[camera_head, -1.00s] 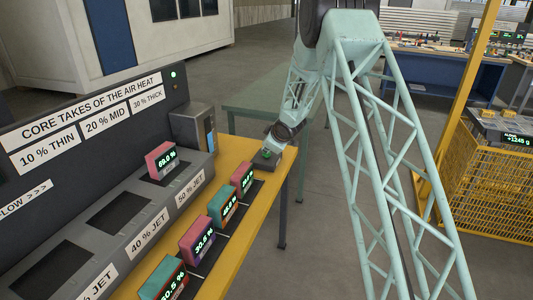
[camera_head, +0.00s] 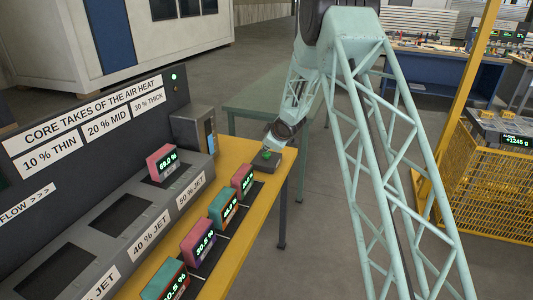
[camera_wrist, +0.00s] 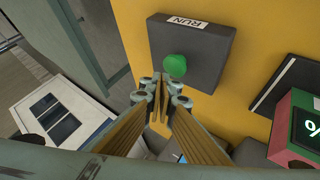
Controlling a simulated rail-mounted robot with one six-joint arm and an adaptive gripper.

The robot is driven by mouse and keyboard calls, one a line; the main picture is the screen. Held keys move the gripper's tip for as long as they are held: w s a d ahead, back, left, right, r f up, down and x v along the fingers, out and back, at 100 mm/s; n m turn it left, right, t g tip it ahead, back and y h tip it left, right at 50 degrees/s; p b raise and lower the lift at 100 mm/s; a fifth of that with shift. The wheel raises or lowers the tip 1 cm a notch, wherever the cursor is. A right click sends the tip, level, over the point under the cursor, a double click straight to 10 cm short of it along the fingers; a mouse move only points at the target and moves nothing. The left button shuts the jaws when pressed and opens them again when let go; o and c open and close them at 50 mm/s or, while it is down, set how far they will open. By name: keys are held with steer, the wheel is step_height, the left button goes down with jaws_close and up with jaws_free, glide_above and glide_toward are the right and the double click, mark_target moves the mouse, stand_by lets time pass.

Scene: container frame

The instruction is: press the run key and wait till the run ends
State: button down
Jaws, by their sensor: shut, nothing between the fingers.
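The run key is a green round button (camera_head: 266,154) on a dark box at the far end of the yellow bench. In the wrist view the green button (camera_wrist: 175,66) sits on the box beside a white RUN label (camera_wrist: 187,23). My gripper (camera_wrist: 163,84) is shut and empty, its fingertips just short of the button in the picture; I cannot tell whether they touch it. In the head view my gripper (camera_head: 271,143) is small, just above the box. A pink block (camera_head: 161,162) with a lit percent display sits in the slot by the 50 % JET label.
Several blocks with percent displays, such as a teal-topped one (camera_head: 223,207), stand in a row on the yellow bench (camera_head: 264,208). Other jet slots (camera_head: 121,215) are empty. A green lamp (camera_head: 174,76) glows on the dark panel. A yellow mesh cage (camera_head: 487,190) stands right.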

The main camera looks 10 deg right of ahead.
mark_target(267, 154)
stand_by(0.4)
steer(key=shift+r+p, duration=2.35)
steer(key=shift+r, duration=0.15)
steer(key=shift+r, duration=0.1)
steer(key=s+d+r+m+h, duration=0.1)
steer(key=s+d+r+m, duration=0.1)
steer(key=s+r, duration=0.55)
steer(key=s+d+r+m+h, duration=0.15)
steer(key=s+r, duration=0.35)
steer(key=r, duration=0.6)
steer(key=s+d+r+m+g, duration=0.1)
steer(key=s+r, duration=0.5)
steer(key=s, duration=0.4)
steer(key=s+d+r+m+g, duration=0.1)
steer(key=s+r+m, duration=0.1)
steer(key=s+r, duration=0.55)
steer(key=s+r+m+g, duration=0.1)
steer(key=s+r+m, duration=0.15)
steer(key=s, duration=2.15)
steer(key=s+a+f+m+g, duration=0.1)
steer(key=s+a, duration=0.1)
steer(key=s, duration=1.1)
steer(key=s+a+f+m+g, duration=0.1)
steer(key=s+a, duration=0.2)
steer(key=s, duration=1)
steer(key=shift+s+a+y, duration=0.15)
steer(key=shift+s+y, duration=0.1)
steer(key=shift+y, duration=0.2)
